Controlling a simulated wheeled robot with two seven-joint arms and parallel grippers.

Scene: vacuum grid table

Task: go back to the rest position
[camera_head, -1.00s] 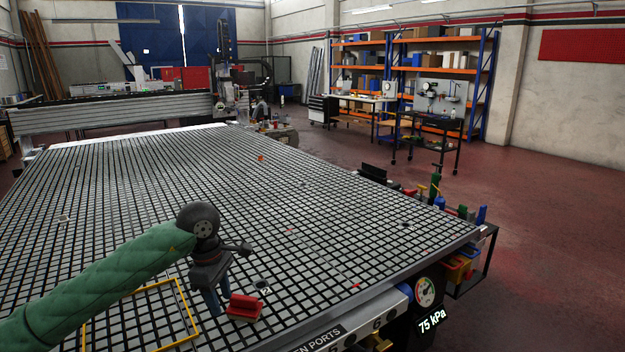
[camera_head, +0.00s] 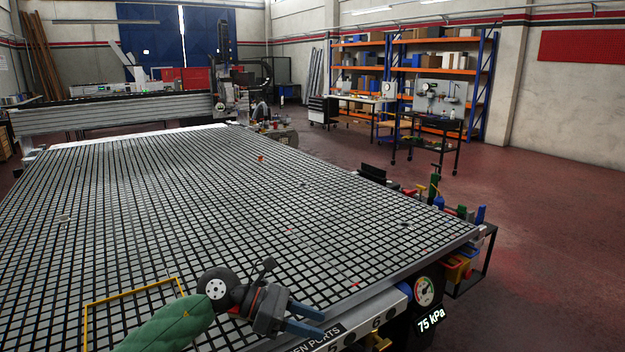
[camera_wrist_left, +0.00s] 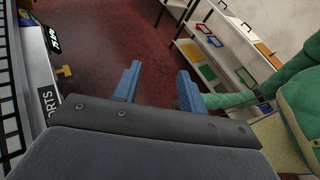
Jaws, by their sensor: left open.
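My left gripper (camera_head: 306,318) is at the near edge of the table, its blue fingers pointing right over the front rail. The fingers are apart and nothing is between them. In the left wrist view the two blue fingers (camera_wrist_left: 158,88) stand open above the dark red floor. The vacuum grid table (camera_head: 200,190) fills the middle of the head view. The red block seen earlier near the gripper shows only as a small red patch beside it, mostly hidden. My right gripper is not in view.
A yellow frame (camera_head: 135,290) lies on the grid at the near left. A pressure gauge (camera_head: 426,291) and a 75 kPa display (camera_head: 432,318) are on the table's front. Bins (camera_head: 458,268) hang at the right corner. A low shelf (camera_wrist_left: 215,50) shows in the left wrist view.

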